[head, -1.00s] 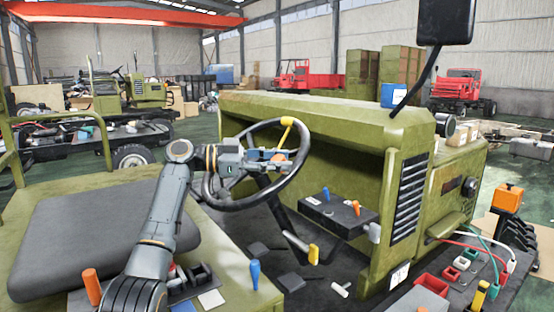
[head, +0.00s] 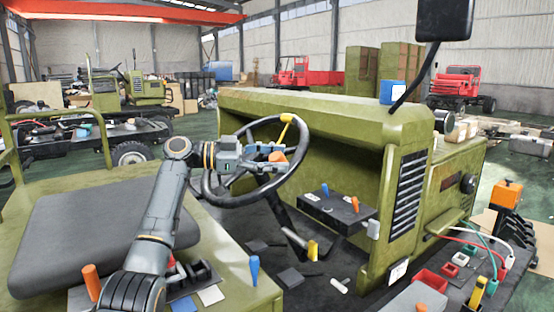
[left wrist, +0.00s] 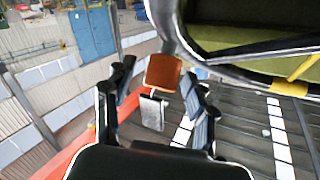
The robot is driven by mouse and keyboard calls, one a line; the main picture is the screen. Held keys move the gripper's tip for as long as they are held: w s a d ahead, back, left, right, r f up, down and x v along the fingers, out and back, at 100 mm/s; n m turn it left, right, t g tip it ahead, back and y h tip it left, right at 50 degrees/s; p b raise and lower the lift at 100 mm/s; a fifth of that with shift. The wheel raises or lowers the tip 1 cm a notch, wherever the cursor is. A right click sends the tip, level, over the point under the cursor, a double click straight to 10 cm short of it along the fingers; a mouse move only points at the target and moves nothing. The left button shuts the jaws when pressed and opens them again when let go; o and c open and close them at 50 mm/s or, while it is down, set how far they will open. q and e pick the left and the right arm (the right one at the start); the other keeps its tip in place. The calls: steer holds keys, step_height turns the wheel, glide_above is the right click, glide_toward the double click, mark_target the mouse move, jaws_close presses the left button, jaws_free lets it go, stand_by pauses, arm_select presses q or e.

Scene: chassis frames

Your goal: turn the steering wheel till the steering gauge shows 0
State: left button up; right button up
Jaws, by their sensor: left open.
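The black steering wheel (head: 207,190) stands tilted on its column in the vehicle's cab. A yellow band (head: 287,118) marks its upper rim, and the band also shows in the left wrist view (left wrist: 290,88). An orange knob (head: 277,156) sits at the wheel. My left gripper (head: 264,158) is at the wheel with its fingers around this knob. In the left wrist view the open fingers (left wrist: 160,105) stand on either side of the orange knob (left wrist: 163,72), with gaps showing. I cannot make out a steering gauge. My right gripper is not in view.
A dark box with blue and orange levers (head: 340,207) stands right of the column. The grey seat (head: 95,230) lies beside my left arm. A blue lever (head: 254,268) rises at the front. The green dashboard hood (head: 310,120) is behind the wheel.

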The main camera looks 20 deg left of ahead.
arm_select(q)
steer(key=f+v, duration=0.1)
steer(key=v, duration=1)
steer(key=shift+a+r, duration=0.2)
steer(key=shift+r, duration=0.2)
steer(key=shift+s, duration=0.1)
